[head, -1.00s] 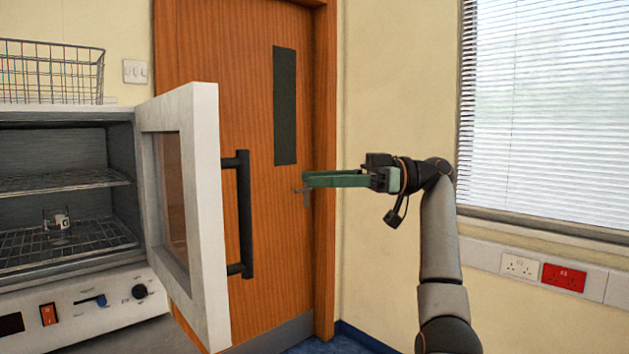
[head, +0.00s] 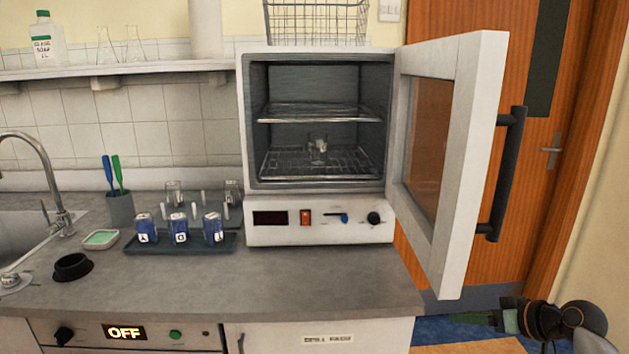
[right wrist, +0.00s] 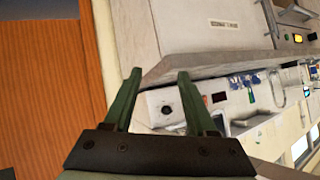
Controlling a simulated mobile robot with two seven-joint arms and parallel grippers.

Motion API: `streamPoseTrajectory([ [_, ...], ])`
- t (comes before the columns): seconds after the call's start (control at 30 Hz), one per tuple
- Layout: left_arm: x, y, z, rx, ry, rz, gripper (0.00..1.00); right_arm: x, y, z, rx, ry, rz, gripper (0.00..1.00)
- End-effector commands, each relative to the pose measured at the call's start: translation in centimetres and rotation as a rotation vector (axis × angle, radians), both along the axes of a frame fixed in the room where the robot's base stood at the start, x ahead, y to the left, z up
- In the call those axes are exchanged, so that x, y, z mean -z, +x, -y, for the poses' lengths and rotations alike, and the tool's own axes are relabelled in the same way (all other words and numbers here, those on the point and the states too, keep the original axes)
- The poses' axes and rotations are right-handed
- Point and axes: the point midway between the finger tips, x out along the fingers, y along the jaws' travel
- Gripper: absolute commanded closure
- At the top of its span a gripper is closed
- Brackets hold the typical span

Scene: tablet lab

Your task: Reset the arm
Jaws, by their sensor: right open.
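My right gripper (head: 503,318) is at the lower right in the head view, near the floor area below the open oven door. Its arm is partly cut off by the frame edge. In the right wrist view its two green fingers (right wrist: 160,74) stand apart with nothing between them. The gripper touches nothing that I can see. The oven door (head: 455,160) is wide open, swung to the right. A small glass beaker (head: 318,149) stands on the oven's lower rack. My left gripper is out of view.
The oven (head: 320,55) stands on the grey counter (head: 330,290). A wooden room door (head: 570,100) is behind the oven door.

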Motion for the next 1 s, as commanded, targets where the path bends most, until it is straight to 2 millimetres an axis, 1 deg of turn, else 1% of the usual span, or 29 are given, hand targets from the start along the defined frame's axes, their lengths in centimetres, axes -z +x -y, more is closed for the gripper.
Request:
streamPoseTrajectory([
  [0.03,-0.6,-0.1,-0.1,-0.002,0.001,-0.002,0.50,3.2,-1.3,-1.0,0.023,-0.026,-0.038,0.43],
  [0.1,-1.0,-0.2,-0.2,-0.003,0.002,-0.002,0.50,7.2,-3.1,-2.0,0.057,-0.068,-0.069,0.43],
  [0.17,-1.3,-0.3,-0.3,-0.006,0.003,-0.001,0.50,10.2,-4.9,-3.0,0.080,-0.103,-0.089,0.43],
  [0.2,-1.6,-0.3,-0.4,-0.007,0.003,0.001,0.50,12.0,-6.3,-3.7,0.093,-0.124,-0.098,0.43],
  [0.27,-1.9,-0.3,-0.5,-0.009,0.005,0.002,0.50,14.5,-8.6,-4.8,0.109,-0.154,-0.109,0.43],
  [0.3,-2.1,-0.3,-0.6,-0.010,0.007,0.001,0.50,15.9,-10.2,-5.5,0.118,-0.170,-0.114,0.43],
  [0.37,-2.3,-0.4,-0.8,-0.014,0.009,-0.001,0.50,17.7,-12.8,-6.7,0.127,-0.193,-0.116,0.43],
  [0.4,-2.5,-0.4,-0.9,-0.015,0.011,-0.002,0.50,18.7,-14.5,-7.6,0.131,-0.207,-0.115,0.43],
  [0.47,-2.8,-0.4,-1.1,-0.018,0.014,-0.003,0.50,19.8,-17.2,-8.9,0.136,-0.223,-0.110,0.43],
  [0.5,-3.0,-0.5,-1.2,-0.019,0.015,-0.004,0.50,20.4,-19.1,-9.8,0.139,-0.229,-0.106,0.43],
  [0.53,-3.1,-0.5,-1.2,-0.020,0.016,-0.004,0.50,20.7,-20.5,-10.5,0.140,-0.235,-0.102,0.43],
  [0.57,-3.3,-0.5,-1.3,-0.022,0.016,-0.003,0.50,20.9,-21.8,-11.1,0.142,-0.238,-0.097,0.43],
  [0.6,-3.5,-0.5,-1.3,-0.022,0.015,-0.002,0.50,21.1,-23.5,-12.0,0.141,-0.243,-0.091,0.43],
  [0.7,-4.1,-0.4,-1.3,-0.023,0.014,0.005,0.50,20.9,-27.0,-13.8,0.142,-0.244,-0.071,0.43],
  [0.8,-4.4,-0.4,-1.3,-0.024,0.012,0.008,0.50,20.5,-29.4,-15.1,0.141,-0.244,-0.054,0.43],
  [0.83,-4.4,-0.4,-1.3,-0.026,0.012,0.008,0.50,20.4,-29.9,-15.4,0.141,-0.242,-0.050,0.43],
  [0.9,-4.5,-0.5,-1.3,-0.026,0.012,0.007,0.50,20.1,-30.7,-15.8,0.141,-0.240,-0.043,0.43],
  [1.0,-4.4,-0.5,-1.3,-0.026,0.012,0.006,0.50,20.0,-31.2,-16.1,0.140,-0.241,-0.037,0.43],
])
